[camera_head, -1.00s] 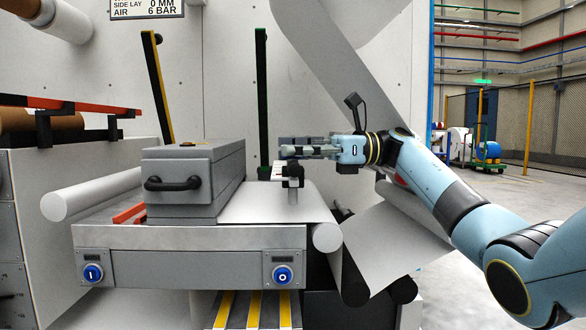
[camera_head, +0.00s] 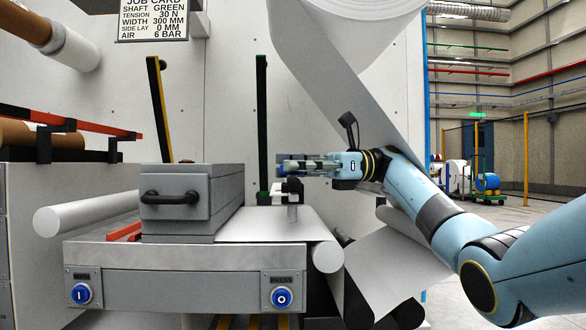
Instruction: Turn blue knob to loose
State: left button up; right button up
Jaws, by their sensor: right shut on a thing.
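Two blue knobs sit on the front panel of the grey machine table. The left knob (camera_head: 80,294) is marked with an upright line, the right knob (camera_head: 282,297) with a ring. My right gripper (camera_head: 282,168) is well above the right knob, over the white web. My left gripper is not in view.
A grey box with a black handle (camera_head: 172,197) stands on the table (camera_head: 180,252) left of my gripper. Green and yellow upright bars rise behind. A white web (camera_head: 345,85) slopes down from a large roll. A job card (camera_head: 152,18) hangs above. The space before the panel looks clear.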

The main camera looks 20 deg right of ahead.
jog(key=o, duration=1.2)
jog(key=shift+r, duration=0.1)
notch_tip(320, 180, up, 10)
jog(key=shift+f, duration=0.15)
